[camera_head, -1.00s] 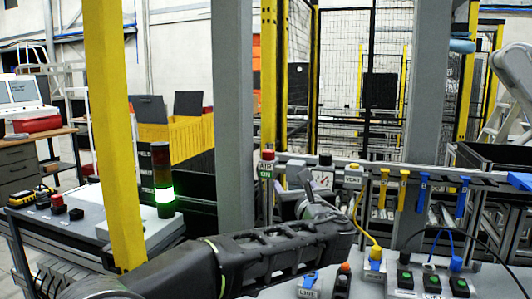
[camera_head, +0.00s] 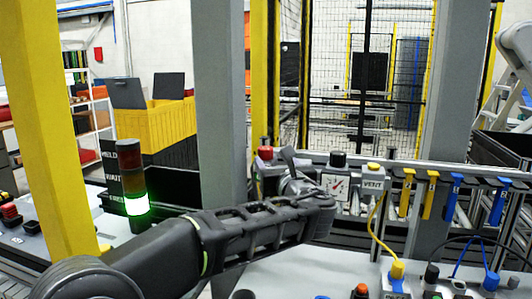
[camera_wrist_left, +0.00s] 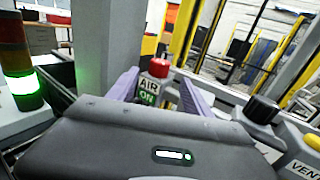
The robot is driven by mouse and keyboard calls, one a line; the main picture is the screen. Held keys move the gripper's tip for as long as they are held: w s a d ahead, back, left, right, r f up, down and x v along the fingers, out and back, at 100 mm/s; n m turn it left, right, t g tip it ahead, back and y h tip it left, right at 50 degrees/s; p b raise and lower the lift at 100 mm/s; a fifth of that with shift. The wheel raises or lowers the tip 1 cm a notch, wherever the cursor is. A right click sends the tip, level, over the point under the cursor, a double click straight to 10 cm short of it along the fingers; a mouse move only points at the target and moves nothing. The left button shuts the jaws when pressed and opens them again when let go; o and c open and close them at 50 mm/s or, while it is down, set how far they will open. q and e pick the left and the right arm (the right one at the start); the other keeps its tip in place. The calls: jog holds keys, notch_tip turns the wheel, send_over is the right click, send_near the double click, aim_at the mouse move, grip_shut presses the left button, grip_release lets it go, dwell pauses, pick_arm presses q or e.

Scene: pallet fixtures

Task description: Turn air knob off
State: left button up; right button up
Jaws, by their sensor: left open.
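The air knob is red and stands on a block with an AIR label and a green ON label in the left wrist view (camera_wrist_left: 159,67). In the head view its red top (camera_head: 265,152) shows just above my left gripper (camera_head: 271,167), which hides the labels. In the left wrist view my left gripper (camera_wrist_left: 159,80) is open, with one purple finger on each side of the knob block. The knob appears between or just beyond the fingertips; I cannot tell whether they touch it. My right gripper is not in view.
Right of the knob are a black knob (camera_head: 338,159), a gauge (camera_head: 336,187) and a yellow VENT button (camera_head: 372,166). Yellow (camera_head: 431,195) and blue handles (camera_head: 453,197) hang further right. A grey post (camera_head: 219,110) stands close on the left, near a lit signal tower (camera_head: 131,180).

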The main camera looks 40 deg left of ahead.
aim_at(267, 154)
pick_arm(q)
jog(key=p+x, duration=0.2)
jog(key=x, duration=0.6)
grip_shut()
dwell(0.6)
